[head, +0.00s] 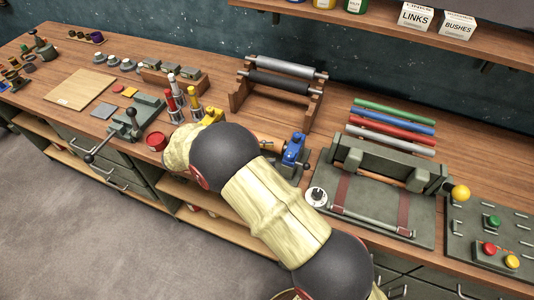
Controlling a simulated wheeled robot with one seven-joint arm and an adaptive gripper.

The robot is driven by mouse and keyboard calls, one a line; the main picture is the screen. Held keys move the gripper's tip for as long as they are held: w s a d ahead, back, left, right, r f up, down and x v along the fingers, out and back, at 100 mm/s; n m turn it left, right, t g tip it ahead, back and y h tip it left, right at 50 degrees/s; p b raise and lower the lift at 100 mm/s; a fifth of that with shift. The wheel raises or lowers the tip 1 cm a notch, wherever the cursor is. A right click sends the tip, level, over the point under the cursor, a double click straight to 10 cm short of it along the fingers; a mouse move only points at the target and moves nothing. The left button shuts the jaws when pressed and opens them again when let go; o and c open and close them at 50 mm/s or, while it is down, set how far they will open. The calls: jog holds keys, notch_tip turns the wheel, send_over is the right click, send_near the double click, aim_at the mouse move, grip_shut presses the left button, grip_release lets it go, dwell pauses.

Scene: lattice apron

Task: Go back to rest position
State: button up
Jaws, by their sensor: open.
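My arm, with pale yellow-green links and dark joints, reaches from the bottom right up and left across the front edge of the workbench (215,85). Its far end is over the front of the bench, by a red round container (156,141). I cannot make out my gripper; the arm itself seems to hide it. I see nothing held.
Close to the arm's end stand red and yellow-handled tools (172,110) and a blue clamp-like device (293,150). A roller stand (278,85), a grey-green press (385,185) and a button panel (490,235) stand farther right. The floor (100,235) at left is clear.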

jog(key=d+r+m+g+y, duration=0.1)
jog(key=d, duration=0.1)
jog(key=d+r+m+y, duration=0.1)
jog(key=d+r, duration=0.1)
jog(key=d, duration=0.1)
jog(key=s+d+r+m+g+y, duration=0.1)
jog(key=d+r, duration=0.1)
jog(key=d, duration=0.1)
jog(key=shift+d+g+y, duration=0.25)
jog(key=shift+g+y, duration=0.05)
jog(key=shift+y, duration=0.1)
jog(key=s+d+r+m+t+y, duration=0.2)
jog(key=s+d+r+m+y, duration=0.2)
jog(key=s, duration=0.5)
jog(key=s+d+r+m+t+y, duration=0.3)
jog(key=s+d+r+m+y, duration=0.1)
jog(key=s+d+m+y, duration=0.5)
jog(key=shift+d+r+m+y, duration=0.15)
jog(key=shift+r+m+y, duration=0.2)
jog(key=shift+m, duration=0.45)
jog(key=shift+s+r+m+t+y, duration=0.3)
jog(key=shift+s+m+t, duration=0.15)
jog(key=shift+m+t, duration=0.3)
jog(key=shift+c, duration=0.5)
